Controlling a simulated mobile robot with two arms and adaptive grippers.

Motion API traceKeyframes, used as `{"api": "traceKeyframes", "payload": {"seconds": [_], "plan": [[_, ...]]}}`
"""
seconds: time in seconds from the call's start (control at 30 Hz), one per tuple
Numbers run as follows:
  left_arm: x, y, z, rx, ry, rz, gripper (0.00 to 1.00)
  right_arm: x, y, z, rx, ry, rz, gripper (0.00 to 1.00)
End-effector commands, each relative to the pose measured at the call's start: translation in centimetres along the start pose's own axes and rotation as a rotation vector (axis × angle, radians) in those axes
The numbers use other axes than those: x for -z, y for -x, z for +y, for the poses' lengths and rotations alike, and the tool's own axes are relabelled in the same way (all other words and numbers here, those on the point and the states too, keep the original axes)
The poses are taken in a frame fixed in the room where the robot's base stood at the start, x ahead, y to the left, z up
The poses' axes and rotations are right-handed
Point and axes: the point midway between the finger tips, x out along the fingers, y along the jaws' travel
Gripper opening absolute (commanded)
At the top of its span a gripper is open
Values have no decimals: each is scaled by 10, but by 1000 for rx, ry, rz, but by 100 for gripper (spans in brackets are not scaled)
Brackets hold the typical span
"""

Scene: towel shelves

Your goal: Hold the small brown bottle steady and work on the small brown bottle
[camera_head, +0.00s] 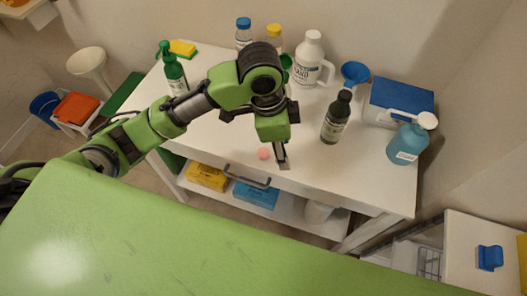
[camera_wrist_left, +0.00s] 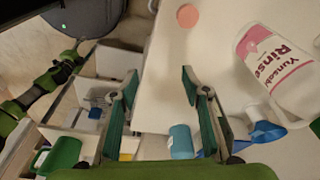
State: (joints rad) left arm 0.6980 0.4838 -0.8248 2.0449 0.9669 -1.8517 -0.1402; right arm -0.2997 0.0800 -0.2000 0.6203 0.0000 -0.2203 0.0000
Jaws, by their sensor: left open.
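A small dark bottle (camera_head: 336,118) with a black cap and a pale label stands upright on the white table, right of centre in the head view. It looks nearly black, and I take it to be the brown bottle. My left gripper (camera_head: 283,160) points down near the table's front edge, to the left of the bottle and apart from it. In the left wrist view, the left gripper (camera_wrist_left: 159,84) has its fingers spread with nothing between them. I cannot make out the dark bottle in that view. My right gripper is not in view.
A white jug (camera_head: 310,62), blue funnel (camera_head: 355,73), blue-topped box (camera_head: 398,100) and teal bottle (camera_head: 407,145) stand around the dark bottle. A pink round piece (camera_head: 264,153) lies beside my gripper. A green bottle (camera_head: 174,72) stands at left. The front right tabletop is clear.

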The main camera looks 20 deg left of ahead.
Motion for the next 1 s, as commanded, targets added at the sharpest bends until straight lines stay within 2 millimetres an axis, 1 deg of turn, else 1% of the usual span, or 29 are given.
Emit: {"api": "traceKeyframes", "payload": {"seconds": [0.03,0.2,0.3,0.43,0.83,0.93,1.0], "plan": [[-4,11,-11,9,-21,-34,43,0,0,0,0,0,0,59],[-21,38,-30,0,-69,-133,43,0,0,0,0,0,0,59],[-28,50,-38,-5,-80,-172,43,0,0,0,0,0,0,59],[-33,60,-42,-9,-86,-198,43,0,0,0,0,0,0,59],[-35,61,-43,-13,-87,-205,43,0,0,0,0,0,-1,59],[-37,53,-43,-14,-86,-207,43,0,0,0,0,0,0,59],[-40,42,-42,-16,-86,-207,43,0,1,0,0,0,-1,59]]}}
